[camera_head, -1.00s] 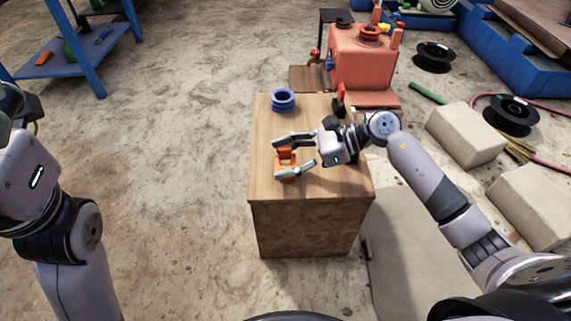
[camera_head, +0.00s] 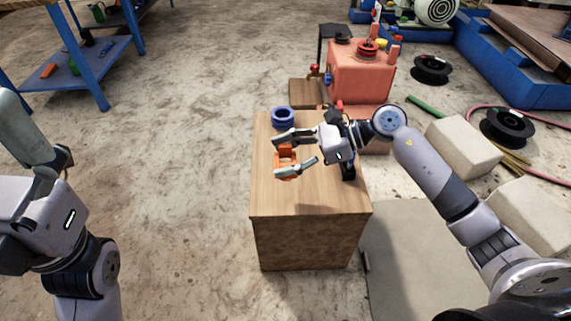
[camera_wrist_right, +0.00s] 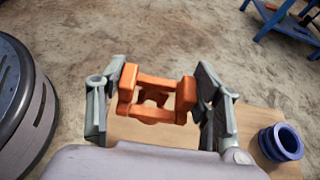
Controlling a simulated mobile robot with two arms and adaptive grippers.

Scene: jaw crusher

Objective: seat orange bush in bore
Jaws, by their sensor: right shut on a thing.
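The orange bush (camera_head: 287,158) is a blocky, open-framed piece between the fingers of my right gripper (camera_head: 294,154). In the right wrist view the bush (camera_wrist_right: 156,98) spans between the two grey fingers (camera_wrist_right: 160,108), with an opening in its middle. The gripper is shut on it, above the wooden block table; the height of the gap is hard to judge. A blue ring (camera_head: 283,117) with an open centre stands at the table's back left, beyond the gripper. It also shows in the right wrist view (camera_wrist_right: 281,143). I cannot identify the bore. My left gripper (camera_head: 40,135) is cut by the left edge.
The wooden table (camera_head: 310,200) has bare top in front of the gripper. A red machine (camera_head: 360,78) stands behind it. A blue shelf (camera_head: 85,62) is at the far left. Pale blocks (camera_head: 462,147) and black spools (camera_head: 503,127) lie to the right.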

